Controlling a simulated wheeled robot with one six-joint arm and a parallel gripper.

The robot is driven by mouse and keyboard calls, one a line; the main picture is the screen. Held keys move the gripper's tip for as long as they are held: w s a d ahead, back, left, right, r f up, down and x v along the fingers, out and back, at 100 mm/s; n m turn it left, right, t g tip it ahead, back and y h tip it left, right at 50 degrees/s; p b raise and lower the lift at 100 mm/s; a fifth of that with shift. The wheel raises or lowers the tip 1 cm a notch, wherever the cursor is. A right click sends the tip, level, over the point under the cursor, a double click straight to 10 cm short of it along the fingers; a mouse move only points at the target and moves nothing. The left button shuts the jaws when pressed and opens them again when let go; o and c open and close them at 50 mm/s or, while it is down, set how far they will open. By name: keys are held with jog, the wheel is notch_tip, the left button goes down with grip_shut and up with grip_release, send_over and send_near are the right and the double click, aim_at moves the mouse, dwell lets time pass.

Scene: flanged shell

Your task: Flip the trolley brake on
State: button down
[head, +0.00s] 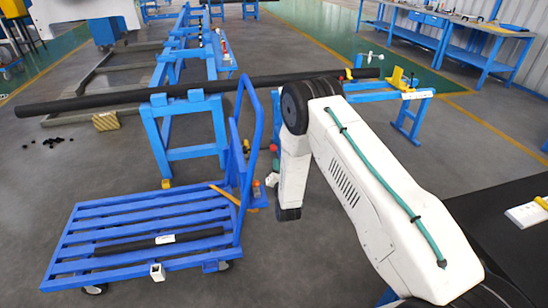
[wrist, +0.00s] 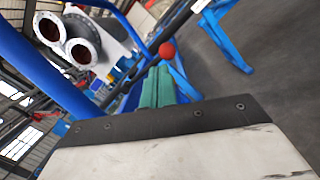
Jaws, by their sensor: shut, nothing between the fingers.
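The blue trolley (head: 140,228) stands on the floor at the lower left of the head view, its slatted deck flat and its tall push handle (head: 243,150) at its right end. A red ball (wrist: 167,50), which looks like a lever's knob, shows in the wrist view just beyond my gripper (wrist: 158,78). The green fingers are together and empty. I cannot tell if they touch the ball. A small red spot (head: 274,148) lies between handle and arm in the head view. My gripper is mostly hidden there. The brake's position is not clear.
A long dark pipe (head: 130,98) lies across blue stands (head: 187,122) behind the trolley. A dark bar (head: 150,243) lies on the deck. A blue tube (wrist: 45,60) runs close at the wrist view's left. A black tabletop (head: 500,225) is at right.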

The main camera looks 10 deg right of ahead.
jog(key=shift+s+f, duration=0.1)
jog(key=shift+s, duration=0.55)
